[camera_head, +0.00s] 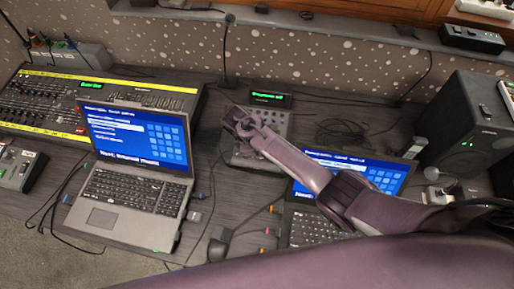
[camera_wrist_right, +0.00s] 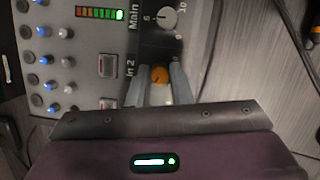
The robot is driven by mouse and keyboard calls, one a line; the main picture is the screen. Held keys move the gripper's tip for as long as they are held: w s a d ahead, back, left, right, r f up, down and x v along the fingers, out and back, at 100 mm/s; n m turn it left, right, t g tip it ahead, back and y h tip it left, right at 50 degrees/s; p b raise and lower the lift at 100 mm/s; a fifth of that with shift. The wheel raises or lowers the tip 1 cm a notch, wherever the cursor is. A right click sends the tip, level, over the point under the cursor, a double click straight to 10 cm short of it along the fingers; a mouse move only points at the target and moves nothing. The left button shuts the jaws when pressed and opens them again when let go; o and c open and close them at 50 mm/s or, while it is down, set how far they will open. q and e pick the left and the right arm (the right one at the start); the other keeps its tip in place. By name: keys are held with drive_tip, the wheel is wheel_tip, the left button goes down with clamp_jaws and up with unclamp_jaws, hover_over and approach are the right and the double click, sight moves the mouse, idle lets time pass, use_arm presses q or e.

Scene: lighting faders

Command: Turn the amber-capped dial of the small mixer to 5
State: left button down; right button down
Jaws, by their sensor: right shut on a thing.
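The small mixer (camera_head: 274,124) sits on the desk between and behind the two laptops, partly covered by my right arm. In the right wrist view its panel (camera_wrist_right: 88,48) fills the upper left and middle. The amber-capped dial (camera_wrist_right: 160,75) is between the two fingers of my right gripper (camera_wrist_right: 161,84), which is shut on it. The number the dial points to is hidden by the fingers. My right gripper (camera_head: 243,124) reaches down onto the mixer in the head view. My left gripper is not in view.
A white dial (camera_wrist_right: 167,18) labelled Main is beside the amber one. The left laptop (camera_head: 139,155) stands open left of the mixer, and the right laptop (camera_head: 371,170) lies under my arm. A large mixing desk (camera_head: 50,100), a black speaker (camera_head: 468,120) and loose cables surround the area.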

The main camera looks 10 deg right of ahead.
drive_tip(key=m, duration=0.2)
drive_tip(key=m+g, duration=0.1)
drive_tip(key=m, duration=0.2)
drive_tip(key=shift+m+g+y, duration=0.3)
drive_tip(key=m+y, duration=0.1)
drive_tip(key=m, duration=0.4)
drive_tip(key=shift+w+d+g, duration=0.1)
drive_tip(key=shift+g, duration=0.3)
drive_tip(key=shift+m, duration=0.3)
drive_tip(key=c, duration=1.3)
unclamp_jaws()
drive_tip(key=p+v, duration=0.6)
drive_tip(key=v, duration=0.1)
drive_tip(key=shift+w+r, duration=0.1)
drive_tip(key=shift+r, duration=0.3)
